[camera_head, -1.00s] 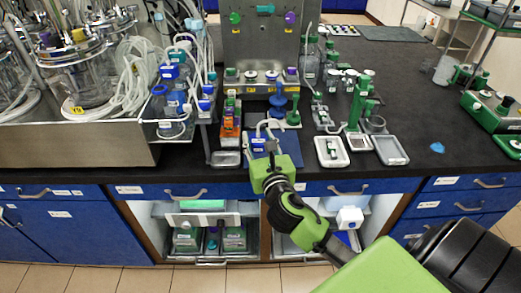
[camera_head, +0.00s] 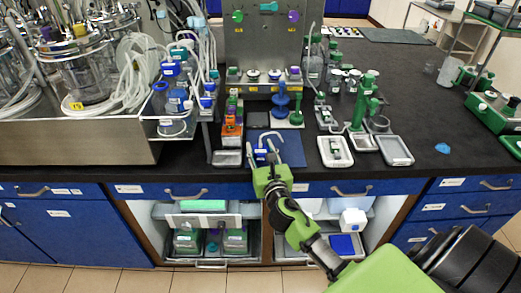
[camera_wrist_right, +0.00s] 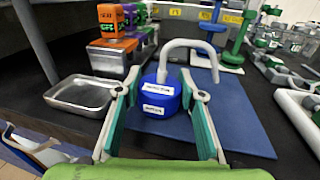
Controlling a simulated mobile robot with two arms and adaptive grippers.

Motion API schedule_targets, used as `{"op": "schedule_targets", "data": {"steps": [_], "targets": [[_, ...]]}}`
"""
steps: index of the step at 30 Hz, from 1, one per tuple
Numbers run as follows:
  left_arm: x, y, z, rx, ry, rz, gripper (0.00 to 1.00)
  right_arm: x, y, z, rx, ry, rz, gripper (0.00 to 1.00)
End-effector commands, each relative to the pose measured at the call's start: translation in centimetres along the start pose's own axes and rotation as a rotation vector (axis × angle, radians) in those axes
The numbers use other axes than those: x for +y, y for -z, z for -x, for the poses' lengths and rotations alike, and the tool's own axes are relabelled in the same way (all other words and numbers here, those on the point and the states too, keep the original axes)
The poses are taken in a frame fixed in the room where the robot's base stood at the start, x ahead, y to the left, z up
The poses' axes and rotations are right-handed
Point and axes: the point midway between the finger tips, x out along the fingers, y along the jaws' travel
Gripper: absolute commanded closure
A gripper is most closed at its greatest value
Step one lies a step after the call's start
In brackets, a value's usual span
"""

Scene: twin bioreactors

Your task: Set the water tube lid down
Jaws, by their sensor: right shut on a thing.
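The water tube lid (camera_wrist_right: 163,95) is a blue cap with white labels and a bent white tube, upright in the right wrist view. In the head view it (camera_head: 261,154) shows small at the gripper's tips. My right gripper (camera_wrist_right: 161,95) has its two green-lined fingers shut on the lid's sides; it also shows in the head view (camera_head: 269,158). The lid is over the blue mat (camera_wrist_right: 238,125); I cannot tell whether its underside touches it. My left gripper is not in view.
A metal tray (camera_wrist_right: 82,94) lies left of the mat. Orange and purple blocks (camera_wrist_right: 112,25) stand behind it. White trays (camera_head: 335,151) are on the right. Behind the mat stand a blue stand (camera_head: 280,102) and a green one (camera_head: 297,113).

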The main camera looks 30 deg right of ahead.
Motion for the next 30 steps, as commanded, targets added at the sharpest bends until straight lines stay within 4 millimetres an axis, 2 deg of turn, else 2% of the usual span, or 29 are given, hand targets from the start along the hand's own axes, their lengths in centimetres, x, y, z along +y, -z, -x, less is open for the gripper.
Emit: {"op": "schedule_targets", "data": {"steps": [3,4,6,18,23,30], "targets": [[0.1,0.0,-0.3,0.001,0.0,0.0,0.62,0.0,0.4,0.0,0.0,0.0,0.001,0.8],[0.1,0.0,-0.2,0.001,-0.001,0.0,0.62,0.0,0.3,0.0,0.0,0.0,0.001,0.59],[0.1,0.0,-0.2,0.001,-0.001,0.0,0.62,0.0,0.3,0.0,0.0,0.0,0.001,0.47],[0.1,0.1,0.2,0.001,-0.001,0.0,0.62,0.0,-0.3,0.0,0.0,0.0,0.0,0.47],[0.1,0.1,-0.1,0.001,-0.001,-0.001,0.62,0.0,0.1,2.5,0.002,0.0,0.002,0.47],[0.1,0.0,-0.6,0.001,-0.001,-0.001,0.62,0.0,0.3,7.7,0.003,-0.001,0.0,0.47]]}}
